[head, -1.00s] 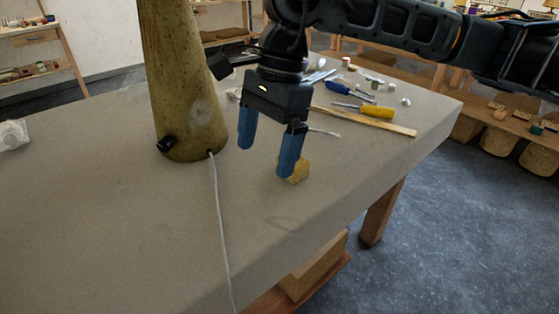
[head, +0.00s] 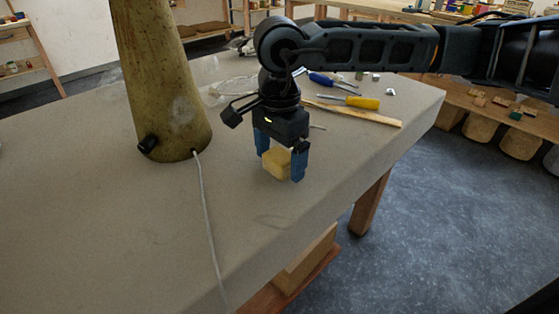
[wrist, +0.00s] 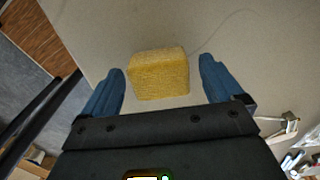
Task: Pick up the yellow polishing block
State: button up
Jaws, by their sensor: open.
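The yellow polishing block (head: 276,163) sits on the grey tabletop near its right edge. It also shows in the wrist view (wrist: 159,74), with its near face and top visible. My gripper (head: 281,163) is open, its two blue fingers pointing down with one on each side of the block. In the wrist view my gripper (wrist: 162,82) shows a gap between each fingertip and the block. The block is not gripped.
A tall mottled lamp base (head: 165,85) stands to the left, with a pale cord (head: 206,220) running to the front. A yellow-handled screwdriver (head: 362,102), a blue-handled screwdriver (head: 320,79) and a wooden strip (head: 355,112) lie behind. The tabletop's front left is clear.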

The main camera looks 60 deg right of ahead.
aim_at(279, 155)
jog(key=shift+f, duration=0.15)
jog(key=c, duration=1)
notch_tip(279, 155, up, 4)
jog(key=shift+r, duration=0.2)
jog(key=s+d+r, duration=0.2)
jog(key=s, duration=0.1)
jog(key=s+d+r, duration=0.2)
jog(key=s, duration=0.1)
jog(key=s+d+r+b, duration=0.1)
jog(key=s+d+r, duration=0.1)
jog(key=s, duration=0.2)
jog(key=shift+d+r, duration=0.15)
jog(key=shift+r, duration=0.15)
jog(key=shift+w, duration=0.1)
